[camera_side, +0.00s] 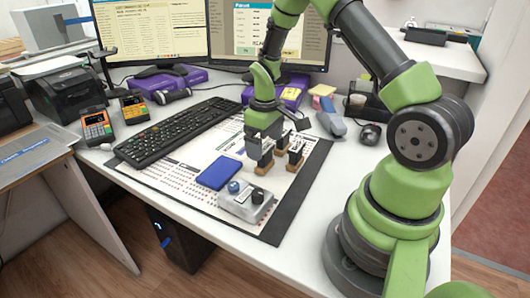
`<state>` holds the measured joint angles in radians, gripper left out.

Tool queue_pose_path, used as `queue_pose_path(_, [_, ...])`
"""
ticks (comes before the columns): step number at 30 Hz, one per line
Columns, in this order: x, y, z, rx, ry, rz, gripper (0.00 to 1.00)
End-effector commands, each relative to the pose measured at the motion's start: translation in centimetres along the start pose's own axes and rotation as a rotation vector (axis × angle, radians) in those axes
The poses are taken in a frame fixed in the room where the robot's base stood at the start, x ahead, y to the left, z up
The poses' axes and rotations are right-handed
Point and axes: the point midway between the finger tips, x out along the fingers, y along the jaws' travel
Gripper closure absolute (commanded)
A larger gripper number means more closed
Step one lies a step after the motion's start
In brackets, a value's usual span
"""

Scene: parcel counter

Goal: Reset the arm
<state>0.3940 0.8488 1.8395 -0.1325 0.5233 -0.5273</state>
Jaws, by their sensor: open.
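My gripper (277,150) is in the middle of the counter, pointing down low over the desk mat (284,222). Its two fingers are apart and I see nothing held between them. Two small stamps with wooden bases are close to the fingers: one stamp (262,167) at the left finger and one stamp (295,158) at the right. Whether the fingers touch them I cannot tell. A blue pad (219,173) lies flat to the left of the gripper. A grey box with two knobs (246,204) sits in front of it on the mat.
A black keyboard (178,131) lies left of the mat. Two card terminals (97,127) stand beyond its left end. Two monitors (150,30) stand at the back, with purple boxes (168,81) below. A stapler-like blue-grey object (330,119) and a mouse (370,133) lie to the right.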

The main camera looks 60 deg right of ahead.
Motion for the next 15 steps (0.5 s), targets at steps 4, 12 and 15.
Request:
queue_pose_path(4, [-3.1,0.0,-0.1,0.000,0.005,0.002,0.10])
queue_pose_path(12, [-6.2,-0.2,0.0,0.004,0.010,0.002,0.10])
queue_pose_path(15, [-8.3,-1.1,0.0,0.023,0.046,0.007,0.10])
